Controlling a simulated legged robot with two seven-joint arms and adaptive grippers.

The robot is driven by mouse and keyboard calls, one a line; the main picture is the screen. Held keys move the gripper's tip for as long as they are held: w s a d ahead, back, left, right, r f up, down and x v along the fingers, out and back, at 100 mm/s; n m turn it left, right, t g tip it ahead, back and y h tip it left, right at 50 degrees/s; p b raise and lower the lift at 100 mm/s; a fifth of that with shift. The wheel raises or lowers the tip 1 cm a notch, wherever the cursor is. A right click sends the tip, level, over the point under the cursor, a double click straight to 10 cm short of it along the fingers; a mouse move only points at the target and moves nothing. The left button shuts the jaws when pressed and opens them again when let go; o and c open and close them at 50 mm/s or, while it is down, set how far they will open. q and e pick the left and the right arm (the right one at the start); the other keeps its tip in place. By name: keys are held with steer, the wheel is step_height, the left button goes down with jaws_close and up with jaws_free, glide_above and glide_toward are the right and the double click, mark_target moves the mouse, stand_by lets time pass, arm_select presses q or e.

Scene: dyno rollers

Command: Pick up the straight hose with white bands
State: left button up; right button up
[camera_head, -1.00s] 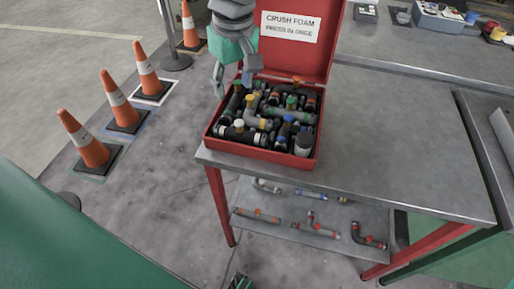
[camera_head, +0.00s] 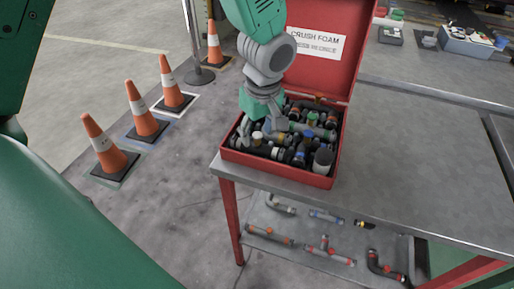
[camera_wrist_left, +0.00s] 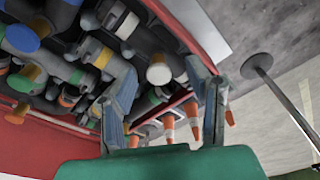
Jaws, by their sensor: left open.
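My left gripper (camera_head: 262,123) is open and points down into the red box (camera_head: 275,176), over the left part of its packed pipe pieces. In the left wrist view its fingers (camera_wrist_left: 160,85) are spread, with nothing held between them. A dark hose piece with whitish bands (camera_wrist_left: 120,20) lies beyond the fingers there. A white-capped branch (camera_wrist_left: 158,72) shows just beyond the gap, and also in the head view (camera_head: 257,136). I cannot tell whether the banded piece is straight or part of a tee. The gripper hides part of the pieces. My right gripper is not in view.
The box's raised lid (camera_head: 318,45) stands behind the gripper. The metal table (camera_head: 420,140) is clear to the right. Several loose pipes lie on the lower shelf (camera_head: 305,243). Several orange cones (camera_head: 143,110) stand on the floor at left.

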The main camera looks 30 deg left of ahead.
arm_select(q)
steer(key=shift+w+d+f, duration=0.1)
steer(key=shift+d+f, duration=0.1)
steer(key=shift+f, duration=0.7)
steer(key=shift+a, duration=0.2)
steer(key=shift+c, duration=0.4)
steer(key=shift+a, duration=0.2)
jaws_close()
steer(key=shift+d, duration=0.1)
